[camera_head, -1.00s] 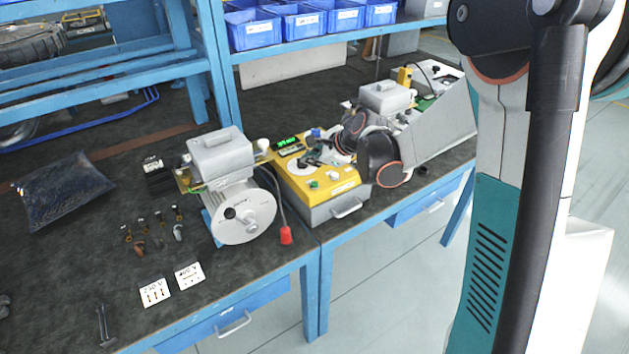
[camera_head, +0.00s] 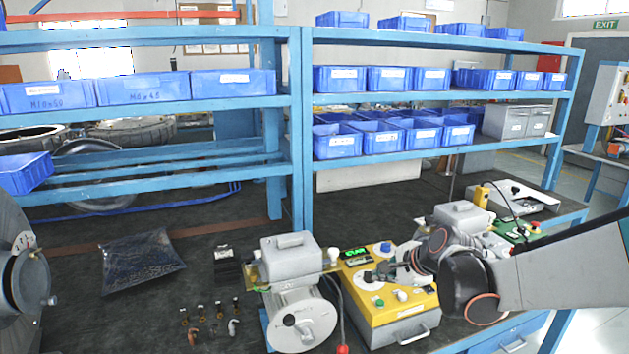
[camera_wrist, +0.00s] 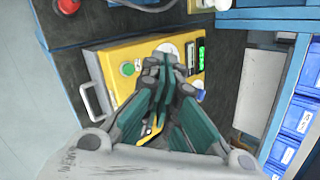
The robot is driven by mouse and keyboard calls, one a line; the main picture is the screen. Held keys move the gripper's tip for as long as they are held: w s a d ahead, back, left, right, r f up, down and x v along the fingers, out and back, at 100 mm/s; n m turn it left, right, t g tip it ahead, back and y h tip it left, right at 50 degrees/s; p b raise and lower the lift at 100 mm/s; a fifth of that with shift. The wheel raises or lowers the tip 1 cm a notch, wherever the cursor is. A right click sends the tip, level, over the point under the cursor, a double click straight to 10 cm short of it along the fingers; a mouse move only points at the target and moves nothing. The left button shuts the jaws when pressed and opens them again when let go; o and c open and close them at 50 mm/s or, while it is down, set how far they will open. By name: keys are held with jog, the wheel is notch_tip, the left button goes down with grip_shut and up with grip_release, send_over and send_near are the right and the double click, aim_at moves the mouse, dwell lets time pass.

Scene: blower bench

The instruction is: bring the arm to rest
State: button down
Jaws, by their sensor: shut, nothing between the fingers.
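My gripper (camera_head: 388,271) is over the yellow-topped control box (camera_head: 410,306), with my arm reaching in from the right. In the wrist view my gripper (camera_wrist: 172,68) has its teal and grey fingers together, with nothing between them. They point at the top of the yellow box (camera_wrist: 118,62), near its lit green display (camera_wrist: 201,55). I cannot tell whether the fingertips touch it. The fingers hide part of the box top, including some of its controls.
A grey blower motor (camera_head: 291,258) stands left of the box, a red-tipped cable beside it. Small parts, a black bag (camera_head: 143,262) and a round grey machine (camera_head: 25,275) are further left. Shelves with blue bins (camera_head: 338,140) rise behind. A second grey unit (camera_head: 460,217) stands behind my wrist.

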jog(key=s+r+n+h, duration=0.2)
jog(key=s+n, duration=0.7)
jog(key=s, duration=0.5)
jog(key=s+d+r+n+h, duration=0.1)
jog(key=s+r+n, duration=0.3)
jog(key=s+n, duration=0.4)
jog(key=s, duration=0.6)
jog(key=shift+s+d+n+g+h, duration=0.15)
jog(key=shift+s+n+g+h, duration=0.15)
jog(key=shift+n+h, duration=0.1)
